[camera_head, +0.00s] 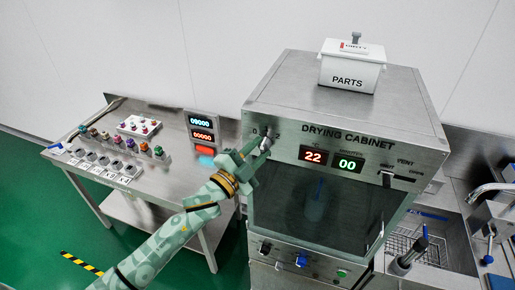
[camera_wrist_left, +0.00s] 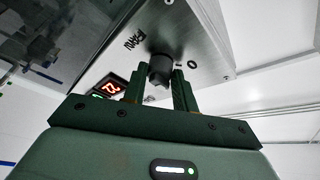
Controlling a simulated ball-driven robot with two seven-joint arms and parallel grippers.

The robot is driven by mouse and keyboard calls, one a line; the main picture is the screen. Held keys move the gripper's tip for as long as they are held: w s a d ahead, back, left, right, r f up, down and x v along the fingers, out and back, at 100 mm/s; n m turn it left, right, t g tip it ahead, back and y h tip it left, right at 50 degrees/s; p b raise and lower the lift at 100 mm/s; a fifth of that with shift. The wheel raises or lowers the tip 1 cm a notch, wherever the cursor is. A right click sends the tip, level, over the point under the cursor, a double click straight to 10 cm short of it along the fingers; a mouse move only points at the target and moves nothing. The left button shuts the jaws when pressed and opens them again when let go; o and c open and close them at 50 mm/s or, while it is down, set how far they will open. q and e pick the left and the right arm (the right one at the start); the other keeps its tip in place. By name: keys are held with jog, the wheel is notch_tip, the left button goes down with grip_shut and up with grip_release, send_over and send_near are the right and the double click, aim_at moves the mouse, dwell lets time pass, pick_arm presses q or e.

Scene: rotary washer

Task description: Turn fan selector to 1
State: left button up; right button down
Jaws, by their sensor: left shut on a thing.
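The fan selector (camera_wrist_left: 160,66) is a dark round knob on the drying cabinet's front panel, beside the word FAN and a 0 mark in the left wrist view. My left gripper (camera_wrist_left: 168,82) is shut on it, one finger on each side. In the head view my left gripper (camera_head: 262,150) is at the panel's upper left corner and hides most of the knob. The knob's pointer cannot be made out. My right gripper is in neither view.
The drying cabinet (camera_head: 420,128) has red 22 and green 00 displays, a vent slider (camera_head: 388,177) and a dark glass door. A white PARTS box (camera_head: 350,72) stands on top. A steel table (camera_head: 165,120) with several small parts is left; a sink (camera_head: 445,250) is right.

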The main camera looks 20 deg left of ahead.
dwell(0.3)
pick_arm(q)
jog(key=o, duration=1)
jog(key=shift+c, duration=0.2)
jog(key=b+v, duration=0.4)
jog(key=v, duration=1.2)
jog(key=shift+s+f, duration=0.1)
